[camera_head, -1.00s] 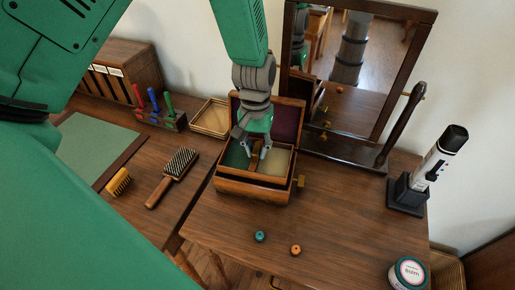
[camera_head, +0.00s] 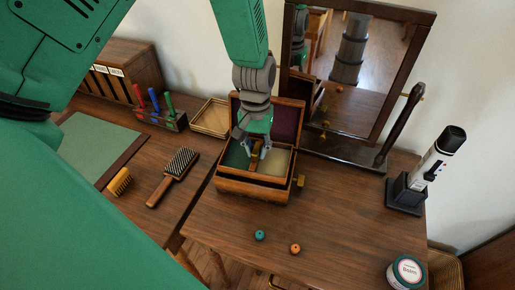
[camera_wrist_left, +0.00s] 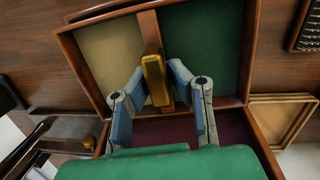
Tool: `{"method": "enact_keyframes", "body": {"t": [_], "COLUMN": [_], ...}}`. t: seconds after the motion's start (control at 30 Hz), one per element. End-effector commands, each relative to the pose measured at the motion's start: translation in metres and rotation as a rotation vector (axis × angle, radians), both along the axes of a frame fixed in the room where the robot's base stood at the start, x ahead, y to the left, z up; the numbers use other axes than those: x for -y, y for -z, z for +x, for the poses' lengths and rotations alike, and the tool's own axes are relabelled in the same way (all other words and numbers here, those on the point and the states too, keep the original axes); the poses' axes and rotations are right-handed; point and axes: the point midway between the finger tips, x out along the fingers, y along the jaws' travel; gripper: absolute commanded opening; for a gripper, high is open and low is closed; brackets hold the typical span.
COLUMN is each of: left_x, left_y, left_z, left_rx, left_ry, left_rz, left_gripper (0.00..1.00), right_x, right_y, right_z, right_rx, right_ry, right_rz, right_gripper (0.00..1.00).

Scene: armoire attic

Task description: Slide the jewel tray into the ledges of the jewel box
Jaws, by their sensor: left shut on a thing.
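The jewel tray (camera_head: 277,163) has one green and one cream compartment, split by a divider with a brass handle (camera_wrist_left: 155,78). My left gripper (camera_head: 254,151) is shut on this handle; both fingers flank it in the left wrist view (camera_wrist_left: 152,80). The tray is over the open jewel box (camera_head: 250,191), a wooden box with a purple-lined lid (camera_head: 287,120) raised at the back. The tray's rim shows at the level of the box's top. The ledges are hidden, and I cannot tell whether the tray rests on them. My right gripper is not in view.
A mirror (camera_head: 350,75) stands behind the box, and a small wooden tray (camera_head: 211,117) lies at its back left. A brush (camera_head: 173,177) is to the left. Two beads, teal (camera_head: 260,235) and orange (camera_head: 295,249), lie in front. A black-based device (camera_head: 407,193) and balm jar (camera_head: 407,271) are right.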

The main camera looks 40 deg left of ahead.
Motion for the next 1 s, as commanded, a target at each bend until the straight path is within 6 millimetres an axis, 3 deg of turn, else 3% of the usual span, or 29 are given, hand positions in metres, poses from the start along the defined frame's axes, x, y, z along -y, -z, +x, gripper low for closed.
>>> {"method": "enact_keyframes", "body": {"t": [0.27, 1.0], "left_x": [0.0, 0.0], "left_y": [-0.001, 0.01], "left_z": [0.0, 0.0], "left_rx": [-0.001, -0.001], "left_ry": [0.002, 0.002], "left_rz": [0.005, 0.005], "left_gripper": [0.0, 0.0], "right_x": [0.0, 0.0], "right_y": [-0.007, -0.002], "right_z": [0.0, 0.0], "right_rx": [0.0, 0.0], "right_ry": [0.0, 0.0], "right_rz": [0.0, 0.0], "right_gripper": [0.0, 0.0]}}
